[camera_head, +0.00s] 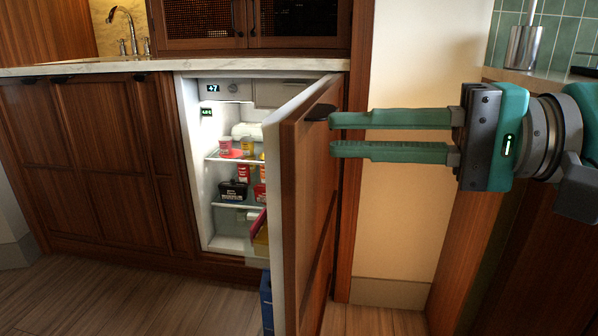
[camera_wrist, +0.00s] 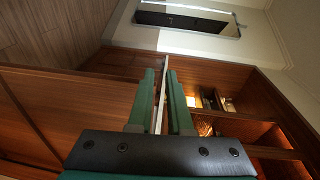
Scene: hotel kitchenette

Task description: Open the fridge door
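The fridge (camera_head: 203,225) is under the counter and stands open. Its wood-fronted door (camera_head: 305,210) is swung far out toward me, showing the lit shelves inside. A dark handle (camera_head: 320,112) sits near the top of the door front. My gripper (camera_head: 333,135) reaches in from the right, its two green fingers level and apart, with nothing seen held between them. The upper fingertip is at the handle; I cannot tell if it touches. In the wrist view the gripper (camera_wrist: 163,75) shows a gap between its fingers, with a pale strip visible through it.
Food packs stand on the fridge shelf (camera_head: 228,158) and in the door. A marble counter (camera_head: 110,66) with a sink tap (camera_head: 124,30) runs above. A wooden cabinet (camera_head: 480,200) is at the right. Wood floor (camera_head: 130,295) in front of the left cabinets is clear.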

